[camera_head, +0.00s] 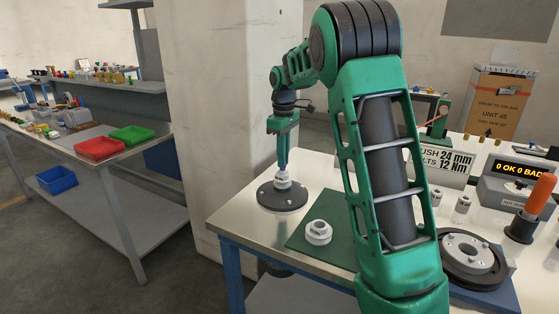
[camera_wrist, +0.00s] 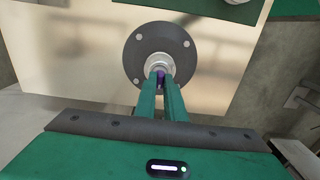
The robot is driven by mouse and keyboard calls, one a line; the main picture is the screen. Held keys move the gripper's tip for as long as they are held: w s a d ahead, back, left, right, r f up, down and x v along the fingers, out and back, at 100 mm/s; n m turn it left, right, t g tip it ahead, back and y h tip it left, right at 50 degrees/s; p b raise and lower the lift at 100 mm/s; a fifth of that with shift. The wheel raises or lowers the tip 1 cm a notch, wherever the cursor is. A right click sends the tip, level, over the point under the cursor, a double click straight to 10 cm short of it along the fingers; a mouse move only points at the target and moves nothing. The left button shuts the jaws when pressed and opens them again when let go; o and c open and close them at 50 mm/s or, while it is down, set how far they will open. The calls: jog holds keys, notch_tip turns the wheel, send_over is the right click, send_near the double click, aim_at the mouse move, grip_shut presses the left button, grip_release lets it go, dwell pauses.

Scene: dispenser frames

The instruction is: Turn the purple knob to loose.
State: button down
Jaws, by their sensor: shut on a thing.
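The purple knob (camera_wrist: 158,74) shows as a small patch between my fingers in the wrist view. It sits over a pale collar (camera_wrist: 158,61) on a round dark base plate (camera_wrist: 133,60). In the head view this fixture (camera_head: 282,196) stands on the left part of the bench top. My gripper (camera_head: 284,158) points straight down above it, and its green fingers are shut on the purple knob. The fingers also show in the wrist view (camera_wrist: 160,84). They hide most of the knob, and I cannot read any mark of its setting.
A white ringed part (camera_head: 318,232) sits on a green mat (camera_head: 298,238) close to the right of the fixture. A black round fixture (camera_head: 468,256) and an orange-handled tool (camera_head: 540,195) stand farther right. A pillar (camera_head: 215,100) rises behind the bench's left edge.

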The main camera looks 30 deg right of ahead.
jog(key=shift+w+r, duration=0.2)
dwell(0.3)
jog(key=c, duration=1.8)
grip_release()
jog(key=shift+a, duration=0.1)
jog(key=shift+c, duration=0.2)
jog(key=shift+s+f, duration=0.1)
jog(key=shift+f, duration=0.05)
notch_tip(320, 180, up, 11)
jog(key=shift+f, duration=0.1)
jog(key=s+f+m, duration=0.4)
jog(key=s+f, duration=0.1)
jog(key=s, duration=0.9)
jog(key=s+f+m, duration=0.4)
jog(key=s+f, duration=0.1)
jog(key=s, duration=0.9)
jog(key=s+f+m, duration=0.5)
jog(key=s, duration=0.9)
jog(key=shift+s+a, duration=0.2)
jog(key=shift+s, duration=0.15)
